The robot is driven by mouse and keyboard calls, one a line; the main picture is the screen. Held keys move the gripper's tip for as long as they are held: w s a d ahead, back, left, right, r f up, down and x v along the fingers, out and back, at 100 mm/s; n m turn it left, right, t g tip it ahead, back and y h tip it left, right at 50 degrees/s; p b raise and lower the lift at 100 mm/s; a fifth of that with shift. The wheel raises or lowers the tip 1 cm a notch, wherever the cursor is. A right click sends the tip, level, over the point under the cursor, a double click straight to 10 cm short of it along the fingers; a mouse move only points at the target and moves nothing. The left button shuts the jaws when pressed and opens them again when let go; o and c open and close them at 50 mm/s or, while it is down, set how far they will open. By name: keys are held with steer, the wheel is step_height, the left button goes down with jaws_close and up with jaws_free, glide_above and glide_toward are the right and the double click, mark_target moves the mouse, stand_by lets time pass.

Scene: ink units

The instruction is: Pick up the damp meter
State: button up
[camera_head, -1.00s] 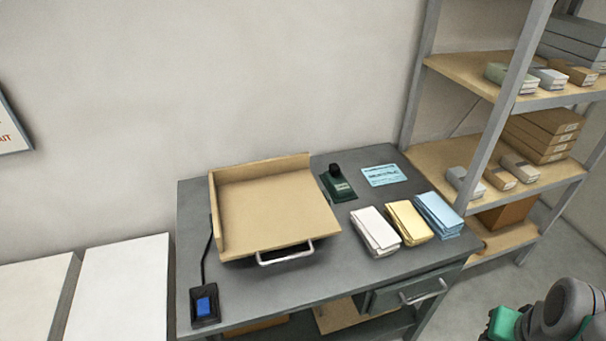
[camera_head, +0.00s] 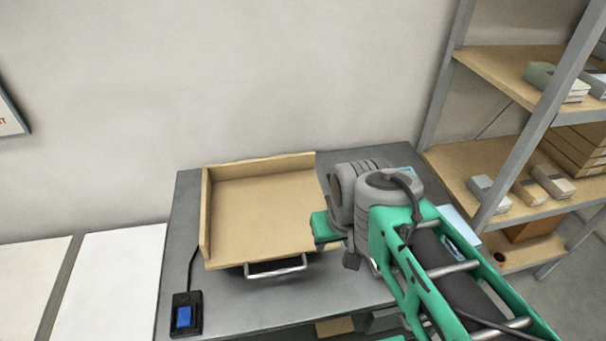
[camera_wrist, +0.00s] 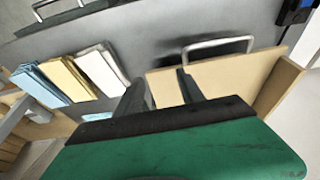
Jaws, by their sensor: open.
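I cannot clearly tell which thing is the damp meter. A small dark green device with a black knob, seen earlier right of the tray, is now hidden behind my arm in the head view and does not show in the wrist view. A black unit with a blue top (camera_head: 186,314) sits at the table's front left, with a cable running toward the tray.
The wooden tray (camera_head: 262,210) with a metal handle (camera_head: 276,268) stands on the grey table (camera_head: 240,300). White (camera_wrist: 103,68), yellow (camera_wrist: 68,79) and blue (camera_wrist: 39,85) paper stacks lie beside it. A metal-framed shelf (camera_head: 500,75) with boxes stands right. A wall is behind.

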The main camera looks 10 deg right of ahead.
steer(key=shift+o, duration=1.4)
steer(key=w+d+r, duration=0.1)
steer(key=w+d, duration=0.1)
steer(key=w, duration=0.7)
steer(key=shift+d+r, duration=0.15)
steer(key=shift+r, duration=0.1)
steer(key=o, duration=0.3)
steer(key=w+d+f, duration=0.1)
steer(key=w+d, duration=0.1)
steer(key=w, duration=0.4)
steer(key=w+d+f+p, duration=0.1)
steer(key=w+d, duration=0.2)
steer(key=w, duration=0.3)
steer(key=shift+f+t, duration=0.25)
steer(key=shift+t, duration=0.05)
steer(key=shift+o, duration=0.8)
steer(key=w+d+f, duration=0.2)
steer(key=w, duration=0.1)
steer(key=w+d+f, duration=0.2)
steer(key=w, duration=0.1)
steer(key=w+d+f, duration=0.3)
steer(key=w, duration=0.1)
steer(key=shift+p, duration=0.4)
steer(key=shift+t, duration=0.3)
steer(key=p+x, duration=0.2)
steer(key=x, duration=0.5)
steer(key=shift+a+f, duration=0.1)
steer(key=shift+f, duration=0.2)
